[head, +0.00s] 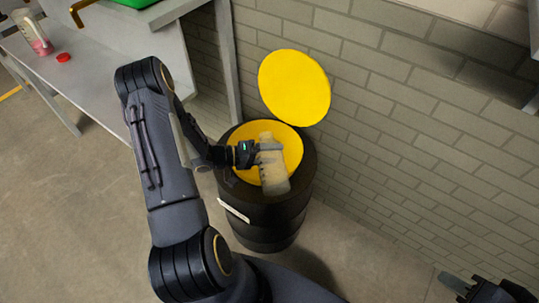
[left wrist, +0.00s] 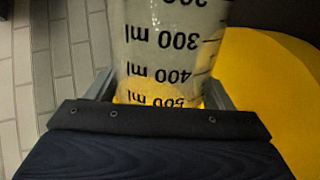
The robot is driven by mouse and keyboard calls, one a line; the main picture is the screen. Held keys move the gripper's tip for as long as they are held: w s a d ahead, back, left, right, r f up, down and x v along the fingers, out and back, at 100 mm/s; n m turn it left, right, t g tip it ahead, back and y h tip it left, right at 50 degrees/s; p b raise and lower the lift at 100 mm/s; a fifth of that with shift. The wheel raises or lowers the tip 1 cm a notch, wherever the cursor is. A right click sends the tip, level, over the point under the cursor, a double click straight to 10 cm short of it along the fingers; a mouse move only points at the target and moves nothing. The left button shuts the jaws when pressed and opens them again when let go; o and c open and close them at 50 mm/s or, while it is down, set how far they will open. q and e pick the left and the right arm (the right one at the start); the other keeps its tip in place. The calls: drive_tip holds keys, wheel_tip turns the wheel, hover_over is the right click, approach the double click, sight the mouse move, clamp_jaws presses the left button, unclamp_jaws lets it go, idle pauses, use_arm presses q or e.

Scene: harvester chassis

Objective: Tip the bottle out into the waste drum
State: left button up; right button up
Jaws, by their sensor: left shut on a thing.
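The waste drum (head: 262,226) is black with a yellow inside and stands on the floor against the brick wall. Its round yellow lid (head: 295,86) stands open behind it. My left gripper (head: 264,151) is shut on a translucent bottle (head: 276,177) and holds it over the drum's opening. In the left wrist view the bottle (left wrist: 168,45) sits between the fingers, with black ml marks on its wall and yellow showing through near the gripper. I cannot tell which end is its mouth or whether liquid remains. My right gripper (head: 492,291) is at the lower right, partly cut off.
A grey bench (head: 110,45) stands at the left. On it are another bottle (head: 36,38) with pink liquid, a red cap (head: 63,57) and part of a green tray (head: 135,2). The brick wall (head: 400,130) is close behind the drum. The floor at the left is clear.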

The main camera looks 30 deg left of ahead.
sight(267, 135)
use_arm(q)
drive_tip(key=shift+r+m, duration=0.4)
drive_tip(key=shift+r, duration=0.35)
drive_tip(key=shift+r+m+t, duration=0.4)
drive_tip(key=shift+r+m, duration=0.45)
drive_tip(key=shift+m, duration=0.05)
drive_tip(key=shift+w+a+r+m+t+y+b, duration=0.15)
drive_tip(key=shift+r+m+y+b, duration=0.1)
drive_tip(key=shift+r+m+b, duration=0.25)
drive_tip(key=shift+w+a+r+m+t+y+b, duration=0.15)
drive_tip(key=shift+r+m+y+b, duration=0.1)
drive_tip(key=shift+m, duration=0.35)
drive_tip(key=m+b, duration=0.1)
drive_tip(key=w+r+m+b, duration=0.1)
drive_tip(key=m+b, duration=0.1)
drive_tip(key=a+m+t+b, duration=0.1)
drive_tip(key=shift+w+r+m+b, duration=0.2)
drive_tip(key=shift+r+m+b, duration=0.05)
drive_tip(key=shift+m+b, duration=0.1)
drive_tip(key=m+b, duration=0.1)
drive_tip(key=b, duration=0.1)
drive_tip(key=w+a+m+b, duration=0.1)
drive_tip(key=m+b, duration=0.1)
drive_tip(key=shift+w+a+f+t, duration=0.1)
drive_tip(key=shift+w+f+t, duration=0.05)
drive_tip(key=shift+t, duration=0.25)
drive_tip(key=shift+w+a+m+b, duration=0.3)
drive_tip(key=shift+m+b, duration=0.35)
drive_tip(key=shift+b, duration=0.4)
